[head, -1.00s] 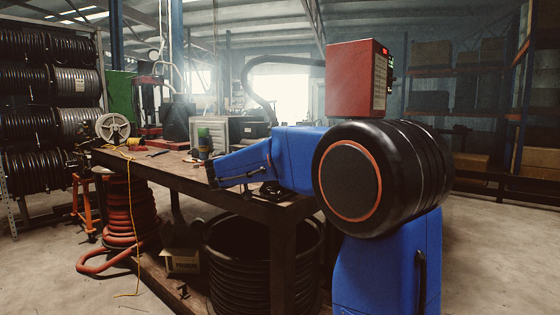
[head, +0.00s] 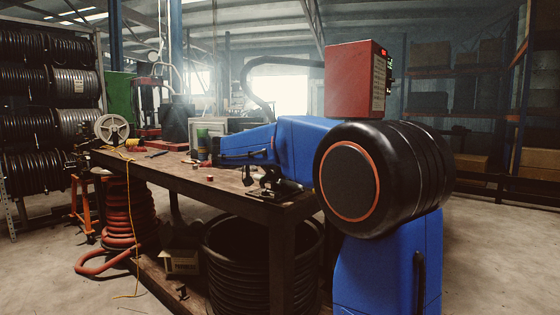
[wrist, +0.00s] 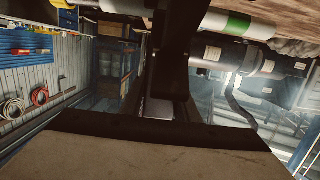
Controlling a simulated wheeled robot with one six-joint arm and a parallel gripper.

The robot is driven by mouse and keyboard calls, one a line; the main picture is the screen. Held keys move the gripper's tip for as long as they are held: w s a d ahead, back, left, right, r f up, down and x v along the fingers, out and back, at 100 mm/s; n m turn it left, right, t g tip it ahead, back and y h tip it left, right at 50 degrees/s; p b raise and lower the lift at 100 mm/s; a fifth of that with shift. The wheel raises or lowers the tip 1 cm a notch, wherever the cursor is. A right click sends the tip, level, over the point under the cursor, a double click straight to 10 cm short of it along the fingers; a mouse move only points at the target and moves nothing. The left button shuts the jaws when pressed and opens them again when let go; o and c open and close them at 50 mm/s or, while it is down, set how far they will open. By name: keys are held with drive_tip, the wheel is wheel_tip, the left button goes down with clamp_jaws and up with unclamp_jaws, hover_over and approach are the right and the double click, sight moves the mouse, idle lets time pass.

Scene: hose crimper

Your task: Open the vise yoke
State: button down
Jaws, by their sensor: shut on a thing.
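The vise (head: 275,187) is a small dark shape at the near right corner of the bench. It is too small and dark to tell whether its yoke is open or shut. My blue arm reaches left over the bench behind it, and the fingertips are hidden in the head view. In the wrist view my gripper (wrist: 178,112) shows as dark parts around the middle. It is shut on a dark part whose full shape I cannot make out. A pale slab with a dark edge fills the bottom of that view.
The wooden bench (head: 190,175) carries a green can (head: 203,135) and a small red item (head: 210,178). A white reel (head: 112,128) stands at its far left end. A black hose coil (head: 240,255) and a cardboard box (head: 180,261) are below. Open floor lies left and right.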

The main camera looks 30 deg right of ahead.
drive_tip(key=w+d+y, duration=0.1)
drive_tip(key=d+y, duration=0.1)
drive_tip(key=d, duration=0.1)
drive_tip(key=w+d+r+g+y, duration=0.1)
drive_tip(key=d+y, duration=0.1)
drive_tip(key=w+d+g+y, duration=0.1)
drive_tip(key=d+y, duration=0.2)
drive_tip(key=shift+w+d+r, duration=0.1)
drive_tip(key=shift+d+r, duration=0.2)
drive_tip(key=shift+r, duration=0.1)
drive_tip(key=shift+w+d+f+g+y, duration=0.2)
drive_tip(key=shift+d+g+y, duration=0.1)
drive_tip(key=shift+d+y, duration=0.2)
drive_tip(key=shift+w+d+f+g+y, duration=0.15)
drive_tip(key=shift+d+g+y, duration=0.15)
drive_tip(key=shift+d+y, duration=0.15)
drive_tip(key=shift+d, duration=0.1)
drive_tip(key=c, duration=1.4)
unclamp_jaws()
drive_tip(key=shift+o, duration=0.2)
drive_tip(key=v, duration=1.7)
drive_tip(key=shift+r, duration=0.1)
